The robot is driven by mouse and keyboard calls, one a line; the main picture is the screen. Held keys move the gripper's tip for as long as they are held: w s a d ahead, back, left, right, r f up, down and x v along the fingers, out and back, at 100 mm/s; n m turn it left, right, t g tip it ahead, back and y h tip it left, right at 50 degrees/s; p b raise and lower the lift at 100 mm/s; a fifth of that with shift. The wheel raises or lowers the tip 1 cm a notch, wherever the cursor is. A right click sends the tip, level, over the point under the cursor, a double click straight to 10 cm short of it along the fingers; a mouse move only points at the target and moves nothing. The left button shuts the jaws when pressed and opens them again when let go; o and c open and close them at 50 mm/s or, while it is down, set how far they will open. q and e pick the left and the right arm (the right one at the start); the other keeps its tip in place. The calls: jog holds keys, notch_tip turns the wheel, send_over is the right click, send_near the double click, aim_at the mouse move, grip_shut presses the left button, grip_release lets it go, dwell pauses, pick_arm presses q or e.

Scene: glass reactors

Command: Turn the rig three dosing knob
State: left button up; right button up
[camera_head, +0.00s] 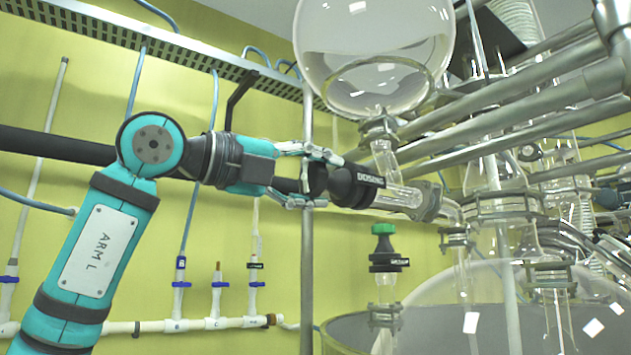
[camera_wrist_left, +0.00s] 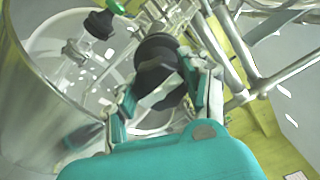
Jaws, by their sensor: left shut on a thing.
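The black dosing knob (camera_head: 352,187), lettered "DOSING", sits at the left end of a horizontal glass valve tube (camera_head: 400,196) under the round glass flask (camera_head: 373,50). My left gripper (camera_head: 318,180) comes in from the left and is shut on the knob's end, one finger above and one below. In the left wrist view the dark knob (camera_wrist_left: 158,62) lies between the two fingers of the left gripper (camera_wrist_left: 170,90). The fingers partly hide the knob's handle. My right gripper does not show. I cannot read a rig number here.
A green-topped valve (camera_head: 384,240) stands below the knob, above a large glass vessel (camera_head: 470,300). A vertical metal post (camera_head: 307,260) stands close by the gripper. Metal rails (camera_head: 510,95) and glassware crowd the right. White pipes (camera_head: 200,324) run along the yellow wall.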

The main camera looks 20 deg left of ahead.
pick_arm(q)
jog(key=shift+f, duration=0.1)
dwell(0.3)
jog(key=o, duration=1.2)
jog(key=shift+a, duration=0.1)
jog(key=v, duration=1.2)
